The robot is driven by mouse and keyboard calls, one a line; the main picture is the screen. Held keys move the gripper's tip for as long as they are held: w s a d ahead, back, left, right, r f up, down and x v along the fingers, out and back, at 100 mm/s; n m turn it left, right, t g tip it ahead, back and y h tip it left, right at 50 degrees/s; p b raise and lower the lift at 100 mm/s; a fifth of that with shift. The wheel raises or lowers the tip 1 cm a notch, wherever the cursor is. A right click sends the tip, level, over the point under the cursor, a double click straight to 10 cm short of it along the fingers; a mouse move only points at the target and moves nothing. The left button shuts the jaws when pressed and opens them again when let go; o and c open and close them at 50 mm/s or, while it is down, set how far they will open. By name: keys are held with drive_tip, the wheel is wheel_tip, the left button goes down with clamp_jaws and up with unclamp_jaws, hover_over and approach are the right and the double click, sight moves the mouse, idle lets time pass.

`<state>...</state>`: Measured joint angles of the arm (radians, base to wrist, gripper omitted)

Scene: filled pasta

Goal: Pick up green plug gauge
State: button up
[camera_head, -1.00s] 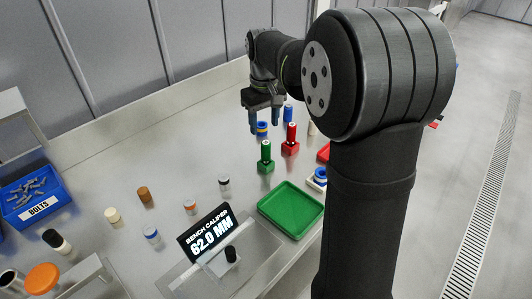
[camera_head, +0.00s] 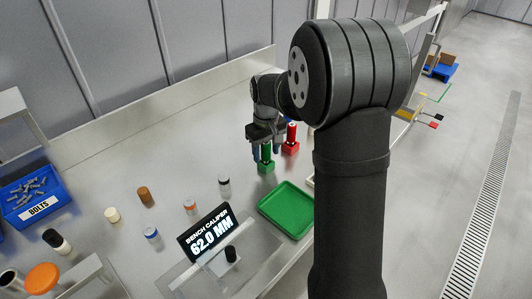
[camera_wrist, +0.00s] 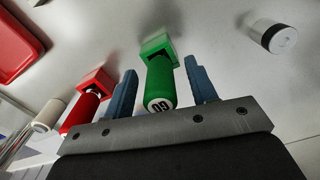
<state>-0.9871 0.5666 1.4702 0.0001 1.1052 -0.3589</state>
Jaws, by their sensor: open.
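The green plug gauge (camera_head: 266,153) stands upright in its green square holder (camera_head: 266,167) on the bench. In the wrist view the green gauge (camera_wrist: 160,84) has a pale end marked "GO" and lies between my two blue fingers. My gripper (camera_head: 267,150) points down over it, open, with one finger on each side; a gap shows between the gauge and each finger in the wrist view (camera_wrist: 163,92). The red plug gauge (camera_head: 291,132) stands in a red holder (camera_head: 290,148) just right of my gripper; it also shows left of my fingers in the wrist view (camera_wrist: 80,110).
A green tray (camera_head: 263,204) lies in front of the gauge. A black and white cylinder (camera_head: 224,186) stands to the left, with several small cylinders beyond it. The caliper display (camera_head: 207,232) reads 62.0 MM. A blue bolts bin (camera_head: 60,205) is at far left.

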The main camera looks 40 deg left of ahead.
clamp_jaws()
drive_tip(key=shift+r, duration=0.15)
wheel_tip(320, 180, up, 4)
drive_tip(key=shift+r, duration=0.15)
drive_tip(key=w+d+r, duration=0.4)
drive_tip(key=d+r, duration=0.2)
drive_tip(key=d, duration=0.4)
drive_tip(key=shift+w+d+r, duration=0.25)
drive_tip(key=shift+w+d, duration=0.1)
